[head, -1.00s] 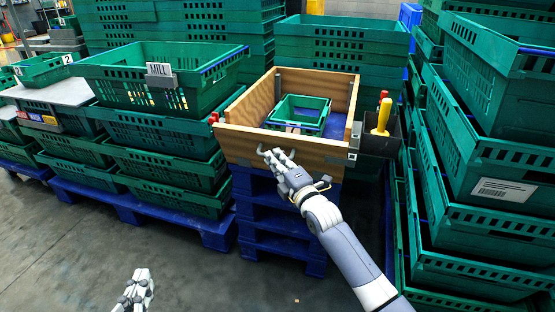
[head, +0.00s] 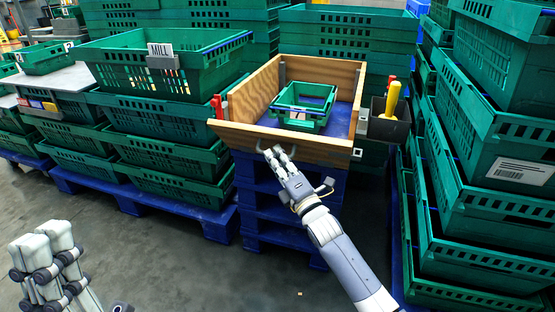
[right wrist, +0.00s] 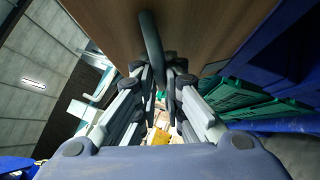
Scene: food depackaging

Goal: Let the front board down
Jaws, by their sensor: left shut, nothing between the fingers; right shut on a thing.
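The front board (head: 315,149) is the near wooden wall of an open-topped wooden box, seen in the head view. It leans outward at the top, and a strip of its inner face shows. My right gripper (head: 276,154) is shut on the grey bar handle on its outer face; the fingers partly hide the handle. In the right wrist view, the handle (right wrist: 150,42) runs down between the two fingers, with brown wood behind it. My left gripper (head: 48,238) is shut and empty at the lower left of the head view, away from the box.
A green crate (head: 303,99) sits inside the box on a blue floor. The box stands on stacked blue pallets (head: 270,220). A red latch (head: 217,106) is at its left corner. A black holder (head: 388,126) with a yellow-handled tool hangs at right. Stacked green crates flank both sides.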

